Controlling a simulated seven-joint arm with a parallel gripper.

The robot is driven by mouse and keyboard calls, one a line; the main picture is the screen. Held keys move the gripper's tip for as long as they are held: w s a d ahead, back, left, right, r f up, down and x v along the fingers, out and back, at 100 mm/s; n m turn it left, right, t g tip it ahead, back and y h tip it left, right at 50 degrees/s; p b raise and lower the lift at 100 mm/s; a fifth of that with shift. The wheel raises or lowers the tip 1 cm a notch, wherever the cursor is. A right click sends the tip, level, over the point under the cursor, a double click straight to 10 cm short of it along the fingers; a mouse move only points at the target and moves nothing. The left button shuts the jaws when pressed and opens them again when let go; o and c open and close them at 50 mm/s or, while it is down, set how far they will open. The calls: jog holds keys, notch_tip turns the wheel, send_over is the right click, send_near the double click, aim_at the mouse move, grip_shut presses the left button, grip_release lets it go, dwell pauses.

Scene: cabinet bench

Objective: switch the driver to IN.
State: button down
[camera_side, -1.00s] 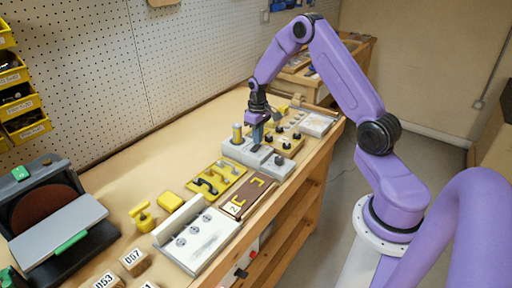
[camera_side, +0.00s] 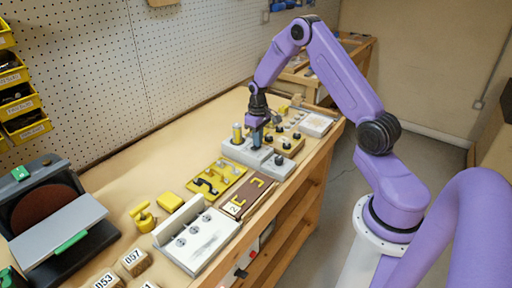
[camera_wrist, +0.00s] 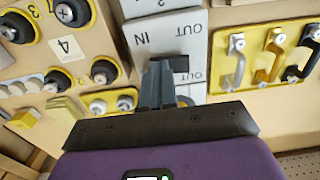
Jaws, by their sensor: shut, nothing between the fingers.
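The driver seems to be the grey block (camera_side: 240,153) on the bench. In the wrist view its pale face (camera_wrist: 150,42) carries the words IN and OUT, with a dark switch piece (camera_wrist: 180,64) beside my fingertips. My gripper (camera_wrist: 160,72) is shut and empty, its fingertips over the labelled face close to that dark piece. I cannot tell whether they touch. In the side view my gripper (camera_side: 257,143) points down at the grey block and hides part of it.
A yellow plate with hooked handles (camera_side: 216,178) lies nearer the camera, beside a brown board (camera_side: 247,195) and a white panel with knobs (camera_side: 197,240).

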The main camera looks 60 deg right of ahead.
jog(key=shift+r, duration=0.1)
notch_tip(320, 180, up, 7)
dwell(0.8)
jog(key=s+a+r+n, duration=0.35)
jog(key=s+a, duration=0.25)
jog(key=a, duration=0.5)
jog(key=s+a+r+n, duration=0.3)
jog(key=s+a+r, duration=0.25)
jog(key=a, duration=0.55)
jog(key=s+a+r+n, duration=0.1)
jog(key=s+n, duration=0.2)
jog(key=s, duration=0.7)
jog(key=s+a+n, duration=0.1)
jog(key=s+n, duration=0.2)
jog(key=s, duration=0.8)
jog(key=shift+a+r, duration=0.35)
jog(key=shift+a, duration=0.05)
